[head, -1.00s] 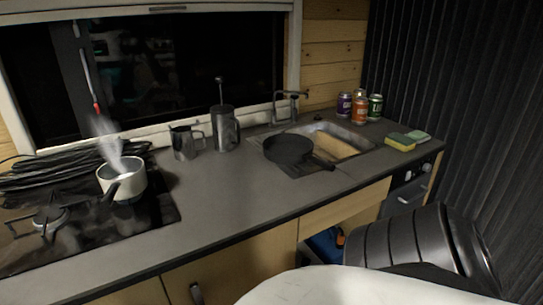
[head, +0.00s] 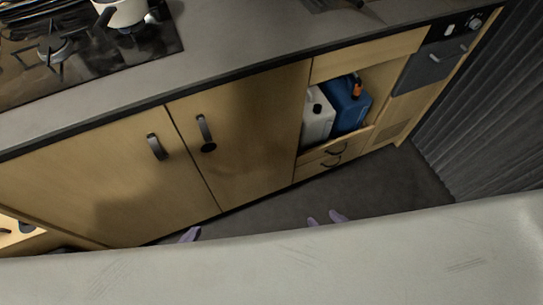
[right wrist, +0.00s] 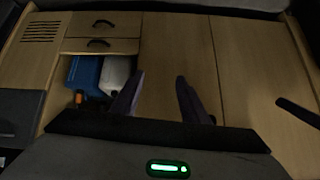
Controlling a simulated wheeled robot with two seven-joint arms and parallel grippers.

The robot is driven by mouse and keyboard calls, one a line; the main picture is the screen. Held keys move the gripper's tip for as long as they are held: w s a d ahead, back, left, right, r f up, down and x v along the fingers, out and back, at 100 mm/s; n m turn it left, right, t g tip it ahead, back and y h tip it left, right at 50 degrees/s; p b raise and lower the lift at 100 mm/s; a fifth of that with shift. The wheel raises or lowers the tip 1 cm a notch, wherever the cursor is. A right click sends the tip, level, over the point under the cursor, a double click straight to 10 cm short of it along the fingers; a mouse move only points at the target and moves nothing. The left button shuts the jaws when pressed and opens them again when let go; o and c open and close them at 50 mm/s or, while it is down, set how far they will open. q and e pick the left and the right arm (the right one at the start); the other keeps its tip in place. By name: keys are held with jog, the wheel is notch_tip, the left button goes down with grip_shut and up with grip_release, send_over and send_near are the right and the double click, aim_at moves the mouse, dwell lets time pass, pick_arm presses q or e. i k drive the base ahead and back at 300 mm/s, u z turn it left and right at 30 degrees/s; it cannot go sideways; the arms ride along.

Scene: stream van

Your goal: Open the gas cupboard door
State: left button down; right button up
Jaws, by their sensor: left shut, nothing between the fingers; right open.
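Two closed wooden cupboard doors sit under the counter in the head view: a left door (head: 90,185) with a dark handle (head: 156,147), and a middle door (head: 245,130) with a handle (head: 203,128) and a round black fitting (head: 208,147). No label shows which is the gas cupboard. My left gripper (head: 190,235) shows only as a shut purple tip, low in front of the doors. My right gripper (head: 325,218) is open and empty, below and right of the middle door. The right wrist view shows its two spread fingers (right wrist: 157,95), with wooden fronts beyond.
A broad pale surface (head: 300,265) crosses the foreground and hides most of my arms. An open niche holds white (head: 316,122) and blue (head: 348,105) containers above two drawers. A pot (head: 122,12) stands on the hob. Dark floor (head: 390,185) lies before the drawers.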

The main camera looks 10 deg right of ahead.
aim_at(243, 136)
jog(key=k, duration=1.3)
jog(key=u, duration=0.6)
jog(key=i, duration=1.35)
jog(key=z, duration=0.65)
